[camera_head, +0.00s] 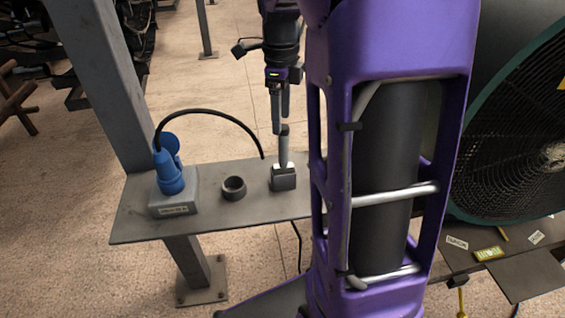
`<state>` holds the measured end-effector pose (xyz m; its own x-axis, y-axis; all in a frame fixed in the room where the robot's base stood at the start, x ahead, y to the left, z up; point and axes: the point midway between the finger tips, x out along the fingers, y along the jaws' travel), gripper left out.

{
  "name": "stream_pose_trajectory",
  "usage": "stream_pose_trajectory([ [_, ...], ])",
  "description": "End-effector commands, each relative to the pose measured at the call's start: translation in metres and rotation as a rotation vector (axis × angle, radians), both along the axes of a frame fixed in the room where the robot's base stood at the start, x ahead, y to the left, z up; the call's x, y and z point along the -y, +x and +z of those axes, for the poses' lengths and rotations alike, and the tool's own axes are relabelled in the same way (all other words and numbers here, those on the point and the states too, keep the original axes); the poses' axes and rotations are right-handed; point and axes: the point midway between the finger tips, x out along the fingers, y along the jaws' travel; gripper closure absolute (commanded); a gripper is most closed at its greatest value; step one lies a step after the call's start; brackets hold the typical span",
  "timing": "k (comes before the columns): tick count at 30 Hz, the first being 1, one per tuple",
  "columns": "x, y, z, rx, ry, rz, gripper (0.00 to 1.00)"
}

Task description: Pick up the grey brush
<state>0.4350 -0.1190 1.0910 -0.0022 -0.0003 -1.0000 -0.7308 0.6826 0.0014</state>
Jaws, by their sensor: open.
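A small dark grey block (284,180) with a lighter top sits on the metal shelf, near its right visible part; it looks like the grey brush, but its kind is hard to tell at this size. My gripper (282,158) points down right above it, with its fingers at or close to the block's top. The jaws are open. I cannot tell whether the fingers touch the block or stand around it.
The grey shelf (133,223) also holds a dark ring-shaped piece (233,188) and a blue plug (170,172) in a grey socket box with a black cable. A steel post (103,85) rises at the left. A large fan (525,120) stands at the right.

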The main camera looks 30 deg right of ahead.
Motion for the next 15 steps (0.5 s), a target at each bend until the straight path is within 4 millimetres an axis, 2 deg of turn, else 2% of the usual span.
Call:
stream_pose_trajectory([
  [1,0.0,-0.001,-0.012,-0.003,0.001,0.0,0.32],
  [3,0.0,0.0,-0.024,-0.003,0.001,0.0,0.32],
  [11,0.001,0.0,-0.042,0.001,0.001,0.001,0.32],
  [15,0.005,0.0,-0.062,-0.001,0.001,-0.001,0.32],
])
